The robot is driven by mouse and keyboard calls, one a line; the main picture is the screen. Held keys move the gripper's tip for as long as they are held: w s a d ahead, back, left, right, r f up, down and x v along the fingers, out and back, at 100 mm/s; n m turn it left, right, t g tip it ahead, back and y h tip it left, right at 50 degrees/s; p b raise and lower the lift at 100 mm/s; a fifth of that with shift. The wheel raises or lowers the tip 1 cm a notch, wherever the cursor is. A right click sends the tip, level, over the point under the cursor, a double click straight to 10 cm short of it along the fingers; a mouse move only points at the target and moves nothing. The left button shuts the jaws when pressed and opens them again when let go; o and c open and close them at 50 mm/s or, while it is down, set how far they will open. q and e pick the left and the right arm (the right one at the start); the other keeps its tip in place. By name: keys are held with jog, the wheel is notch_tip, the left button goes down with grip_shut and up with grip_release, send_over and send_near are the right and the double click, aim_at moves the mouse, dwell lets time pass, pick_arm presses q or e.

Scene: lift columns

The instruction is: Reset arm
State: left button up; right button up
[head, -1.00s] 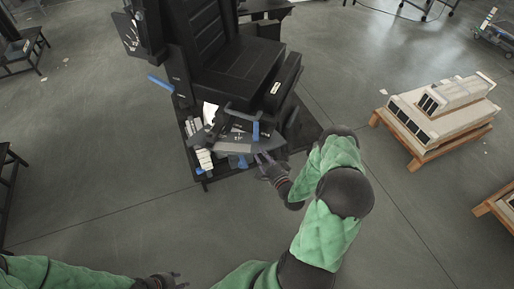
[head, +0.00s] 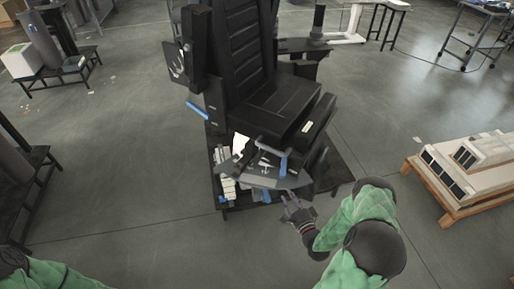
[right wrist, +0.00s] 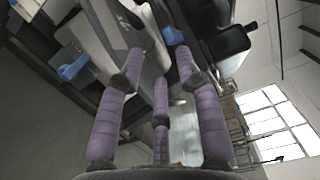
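My right gripper (head: 285,196) is at the front edge of a grey tray-like plate (head: 275,182) on a black seat-like unit (head: 270,105). In the right wrist view its purple fingers (right wrist: 160,68) are spread, with visible gaps between their tips. Nothing is seen held between them. Whether a fingertip touches the plate I cannot tell. A blue handle (head: 284,163) stands on the plate; a blue part also shows beyond the fingers in the right wrist view (right wrist: 172,36). My left arm shows only at the bottom left corner; its gripper is out of frame.
A second blue handle (head: 197,110) sticks out left of the seat. White items (head: 226,185) lie on the low black base. A wooden pallet with a pale model (head: 480,170) stands at right. Dark stands (head: 30,190) are at left. Grey floor between is open.

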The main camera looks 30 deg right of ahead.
jog(key=w+a+f+n+g+y+p, duration=0.1)
jog(key=a+f+n+g+y, duration=0.3)
jog(key=a, duration=0.5)
jog(key=w+a+f+n+g+y, duration=0.1)
jog(key=a+f+n+g, duration=0.4)
jog(key=a, duration=0.5)
jog(key=s+a+n+g+y+p, duration=0.1)
jog(key=s+a+n+g+y, duration=0.1)
jog(key=s+a+n+g, duration=0.6)
jog(key=s+a, duration=0.6)
jog(key=s, duration=0.2)
jog(key=shift+s+r+n, duration=0.3)
jog(key=shift+r, duration=0.1)
